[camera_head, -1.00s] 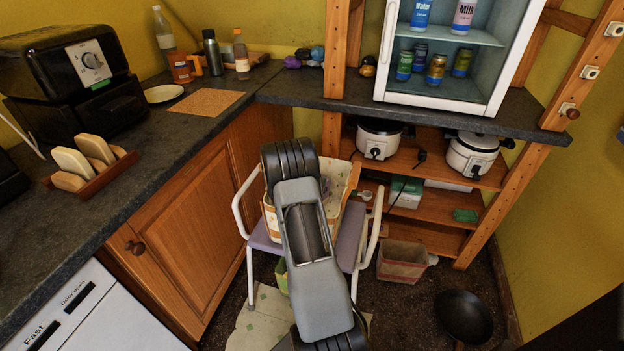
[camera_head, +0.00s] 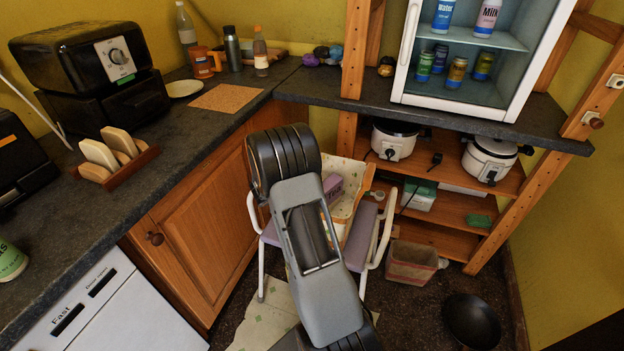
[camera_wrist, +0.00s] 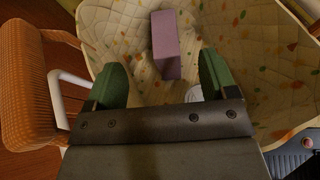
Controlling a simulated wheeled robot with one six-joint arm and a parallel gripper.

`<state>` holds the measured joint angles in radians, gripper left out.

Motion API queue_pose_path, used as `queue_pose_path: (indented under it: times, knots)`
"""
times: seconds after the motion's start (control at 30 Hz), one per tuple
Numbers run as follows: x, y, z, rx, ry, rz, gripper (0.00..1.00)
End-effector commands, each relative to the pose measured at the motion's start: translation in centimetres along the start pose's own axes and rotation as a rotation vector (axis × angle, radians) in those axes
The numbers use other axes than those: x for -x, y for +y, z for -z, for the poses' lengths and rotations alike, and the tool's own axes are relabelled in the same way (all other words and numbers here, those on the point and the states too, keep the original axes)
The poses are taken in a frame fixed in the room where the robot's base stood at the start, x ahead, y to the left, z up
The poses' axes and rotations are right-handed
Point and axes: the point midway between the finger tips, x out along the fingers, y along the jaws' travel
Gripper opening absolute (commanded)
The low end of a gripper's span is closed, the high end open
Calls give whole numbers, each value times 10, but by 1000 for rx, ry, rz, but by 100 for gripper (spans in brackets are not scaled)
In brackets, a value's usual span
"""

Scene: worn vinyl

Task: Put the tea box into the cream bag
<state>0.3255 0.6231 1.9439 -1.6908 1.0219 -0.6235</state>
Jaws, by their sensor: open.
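The tea box (camera_wrist: 165,45) is a purple carton. It shows inside the open mouth of the cream bag (camera_wrist: 222,35), against the bag's spotted lining; I cannot tell whether it rests on the bottom. In the head view the tea box (camera_head: 333,187) is partly hidden by my arm, and the cream bag (camera_head: 352,178) sits on a chair. My gripper (camera_wrist: 162,82) is open, its two green fingertips spread apart over the bag. The box lies just beyond the fingertips, apart from both. In the head view my arm hides the gripper.
The chair (camera_head: 362,237) has white armrests around the bag. A cabinet (camera_head: 200,225) stands to its left and a shelf (camera_head: 465,205) with cookers behind it. A bin (camera_head: 410,262), a pan (camera_head: 471,320) and a patterned cloth (camera_head: 262,315) lie on the floor.

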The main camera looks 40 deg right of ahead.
Motion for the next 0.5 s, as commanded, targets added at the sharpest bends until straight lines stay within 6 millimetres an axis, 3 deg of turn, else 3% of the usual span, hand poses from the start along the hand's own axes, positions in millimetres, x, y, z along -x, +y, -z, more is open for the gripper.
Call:
queue_pose_path:
  times: [0.27, 0.37, 0.5]
  knots:
    - [22, -6, -8, -75, 27, 21, 78]
    - [49, -21, -19, -245, 94, 70, 78]
    - [115, -56, -27, -628, 277, 189, 78]
